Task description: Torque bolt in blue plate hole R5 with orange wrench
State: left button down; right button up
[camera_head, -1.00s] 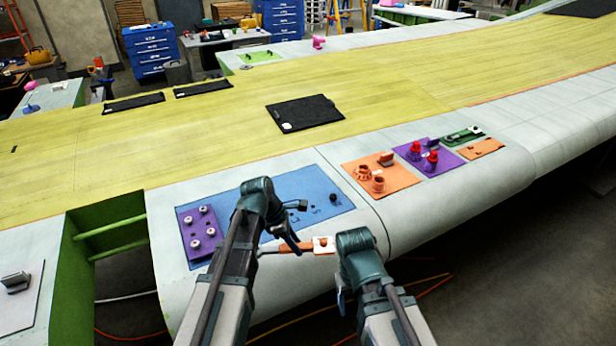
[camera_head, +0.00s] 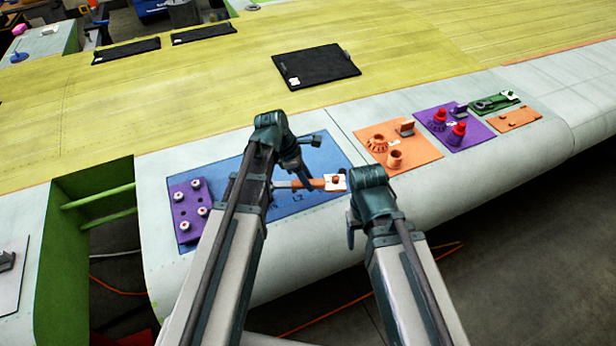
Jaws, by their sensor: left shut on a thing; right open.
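The blue plate (camera_head: 325,155) lies on the pale front edge of the wing, with small dark markings on it. My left arm covers its middle, so hole R5 and its bolt cannot be made out. My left gripper (camera_head: 303,174) is over the plate and shut on the orange wrench (camera_head: 313,184). The wrench's grey shank points left behind my arm, and a white square with an orange knob is at its right end. My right gripper (camera_head: 350,232) is open and empty, at the wing's front edge, right of and nearer than the wrench.
A purple plate (camera_head: 180,225) with several pale round bolts sits at the blue plate's left end. Right of it are an orange mat (camera_head: 415,147) with fittings, a purple mat (camera_head: 478,131) with red-topped parts and a green tray (camera_head: 511,98). An open green bay (camera_head: 68,280) lies left.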

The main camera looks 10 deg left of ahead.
aim_at(309, 213)
pick_arm(q)
jog(key=shift+f+b, duration=1.85)
jog(key=shift+f, duration=0.35)
jog(key=shift+f+b, duration=0.65)
jog(key=shift+b, duration=0.15)
jog(key=shift+s, duration=0.1)
jog(key=shift+s+d+m+g, duration=0.15)
jog(key=shift+s+m+g, duration=0.35)
jog(key=shift+s+m, duration=0.65)
jog(key=shift+f, duration=0.1)
jog(key=shift+s+f+m+g, duration=0.1)
jog(key=shift+s+m+g, duration=0.4)
jog(key=shift+s+m, duration=0.7)
